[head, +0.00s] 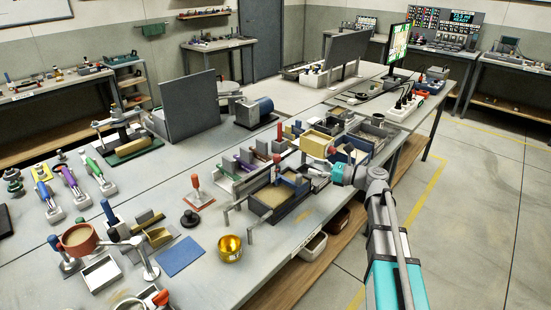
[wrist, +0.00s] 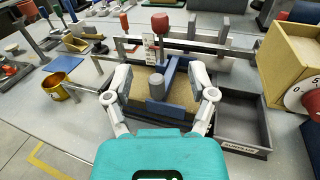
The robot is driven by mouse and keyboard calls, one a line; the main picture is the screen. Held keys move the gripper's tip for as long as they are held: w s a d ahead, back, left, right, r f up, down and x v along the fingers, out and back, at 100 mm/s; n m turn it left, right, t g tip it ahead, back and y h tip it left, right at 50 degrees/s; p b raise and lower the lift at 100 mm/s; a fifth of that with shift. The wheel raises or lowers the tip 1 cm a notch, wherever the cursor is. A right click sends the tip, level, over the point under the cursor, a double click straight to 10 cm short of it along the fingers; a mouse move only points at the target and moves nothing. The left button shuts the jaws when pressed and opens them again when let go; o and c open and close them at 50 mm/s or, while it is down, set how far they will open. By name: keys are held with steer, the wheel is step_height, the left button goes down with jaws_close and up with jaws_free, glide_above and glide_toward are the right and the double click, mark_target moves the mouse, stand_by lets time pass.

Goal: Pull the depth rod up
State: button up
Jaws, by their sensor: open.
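The seepage tank is an open sand-filled box (head: 262,207), also in the middle of the wrist view (wrist: 128,105). A blue bar and a grey cylinder (wrist: 157,84) stand over its sand. An upright rod with a red bulb handle (wrist: 160,22), which looks like the depth rod, stands behind the cylinder beside a white marked plate (wrist: 150,48). My gripper (wrist: 160,76) is open and empty, its fingers spread either side of the tank's middle, short of the red handle. In the head view my gripper (head: 322,172) is at the tank's right; its fingertips are unclear.
Grey rails (wrist: 205,45) run across behind the tank. A grey tray (wrist: 245,125) and a tan box (wrist: 290,62) stand to the right in the wrist view. A gold cup (head: 230,249) and a blue mat (head: 181,256) lie to the left. The floor at right is clear.

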mark_target(276, 155)
steer(key=x, duration=1.4)
steer(key=shift+d, duration=0.1)
jaws_close()
stand_by(0.4)
